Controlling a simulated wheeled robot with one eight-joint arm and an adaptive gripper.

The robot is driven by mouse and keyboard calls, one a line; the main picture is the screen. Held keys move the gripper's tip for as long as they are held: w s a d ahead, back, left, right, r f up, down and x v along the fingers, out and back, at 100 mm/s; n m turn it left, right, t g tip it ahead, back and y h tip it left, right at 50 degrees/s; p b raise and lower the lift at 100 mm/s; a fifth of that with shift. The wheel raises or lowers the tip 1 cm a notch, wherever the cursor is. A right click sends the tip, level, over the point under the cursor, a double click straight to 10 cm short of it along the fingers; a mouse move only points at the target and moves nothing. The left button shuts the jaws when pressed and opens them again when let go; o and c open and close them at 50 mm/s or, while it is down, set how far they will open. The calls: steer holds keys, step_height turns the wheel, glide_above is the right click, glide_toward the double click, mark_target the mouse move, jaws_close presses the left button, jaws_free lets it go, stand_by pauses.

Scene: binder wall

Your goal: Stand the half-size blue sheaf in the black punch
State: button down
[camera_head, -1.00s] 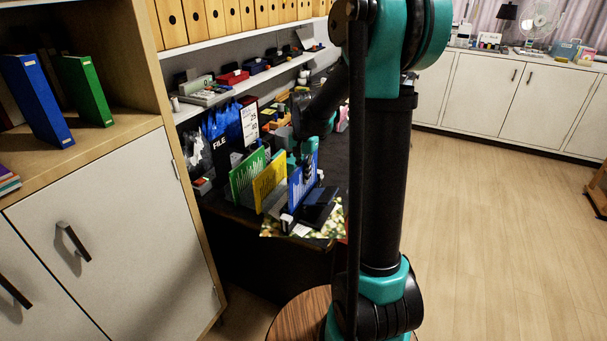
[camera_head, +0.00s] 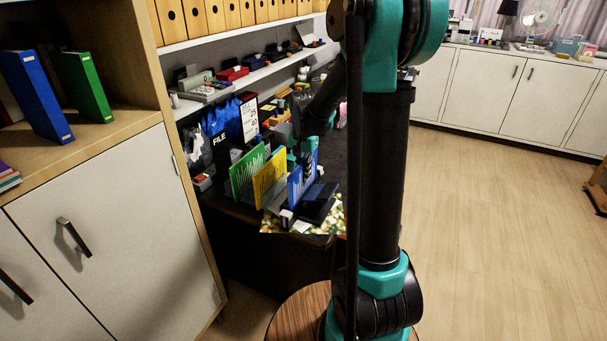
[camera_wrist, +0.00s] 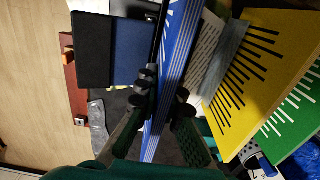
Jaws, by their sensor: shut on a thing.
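The blue sheaf (camera_head: 295,190), with white stripes, stands upright at the near end of a row on the dark table. In the wrist view the blue sheaf (camera_wrist: 174,85) is seen nearly edge-on between the fingers of my gripper (camera_wrist: 162,108), which is shut on it. In the head view my gripper is mostly hidden behind the sheaf. A low black and dark-blue piece (camera_head: 318,206), perhaps the black punch, lies right of the sheaf; it seems to show at upper left in the wrist view (camera_wrist: 95,48). I cannot tell whether the sheaf's lower edge touches anything.
A yellow sheaf (camera_head: 268,182) and a green sheaf (camera_head: 245,172) stand upright left of the blue one. A black FILE box (camera_head: 222,140) and shelves with small items (camera_head: 235,74) are behind. A patterned mat (camera_head: 275,228) lies at the table's front edge.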

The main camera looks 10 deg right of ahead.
steer(key=shift+f, duration=0.1)
steer(key=shift+f, duration=0.7)
steer(key=shift+f, duration=0.2)
steer(key=shift+f, duration=0.2)
steer(key=c, duration=1.6)
jaws_free()
step_height(320, 180, up, 12)
